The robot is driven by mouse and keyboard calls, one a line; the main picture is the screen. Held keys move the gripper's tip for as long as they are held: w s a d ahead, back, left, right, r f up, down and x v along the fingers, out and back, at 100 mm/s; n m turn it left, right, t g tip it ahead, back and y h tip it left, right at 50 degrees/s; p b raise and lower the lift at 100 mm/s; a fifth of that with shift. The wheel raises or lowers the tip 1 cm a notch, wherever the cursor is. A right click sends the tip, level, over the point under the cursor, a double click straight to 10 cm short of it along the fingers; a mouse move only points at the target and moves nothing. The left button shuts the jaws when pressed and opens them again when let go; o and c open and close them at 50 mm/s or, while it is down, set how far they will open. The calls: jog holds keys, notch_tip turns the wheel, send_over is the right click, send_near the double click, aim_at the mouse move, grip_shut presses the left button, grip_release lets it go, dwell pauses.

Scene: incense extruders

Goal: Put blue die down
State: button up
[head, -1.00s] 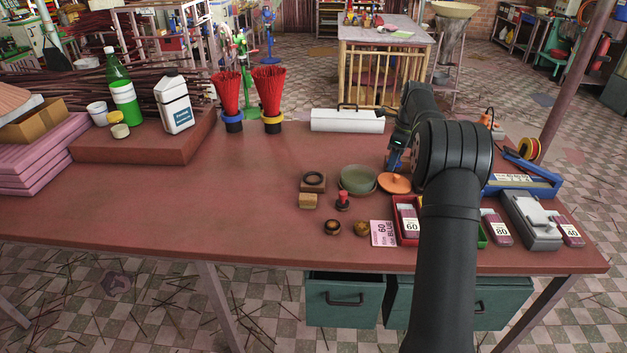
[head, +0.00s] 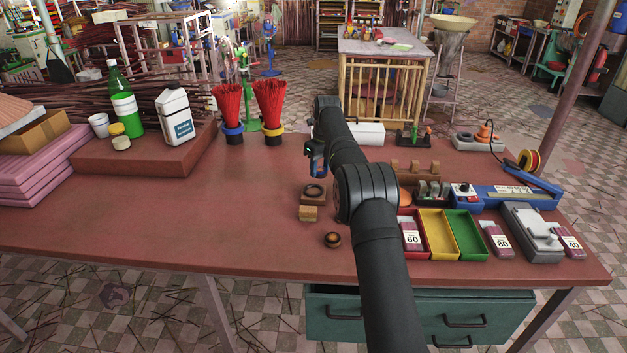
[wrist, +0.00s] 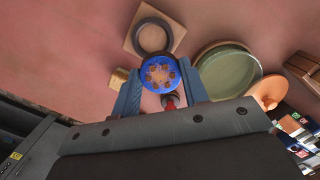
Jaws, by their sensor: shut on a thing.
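The blue die (wrist: 160,73) is a round blue disc with several brownish holes in its face. In the wrist view my gripper (wrist: 160,80) has its two fingers closed on either side of it. A black ring (wrist: 153,38) on a square wooden base (wrist: 131,45) lies just beyond the die, and the die appears to overlap its near edge from above. In the head view my gripper (head: 318,168) hangs above and close behind the black ring (head: 314,190).
A small wooden block (head: 309,213) and a dark round piece (head: 333,240) lie nearby. A green bowl (wrist: 228,75) and a red-handled piece (wrist: 170,104) show close to my gripper. Red, yellow (head: 437,232) and green trays stand right. The table's left middle is clear.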

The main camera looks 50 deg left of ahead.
jog(key=shift+s+a+f, duration=0.25)
jog(key=shift+a+f, duration=0.1)
jog(key=shift+a, duration=0.2)
jog(key=shift+s+a+f, duration=0.25)
jog(key=shift+a+f, duration=0.1)
jog(key=shift+a, duration=0.15)
jog(key=shift+f, duration=1.95)
jog(key=shift+f, duration=0.1)
jog(key=shift+f, duration=0.55)
jog(key=o, duration=1.2)
jog(key=r, duration=0.4)
jog(key=d+r, duration=0.1)
jog(key=r, duration=0.8)
jog(key=shift+d+r, duration=0.1)
jog(key=shift+d, duration=0.15)
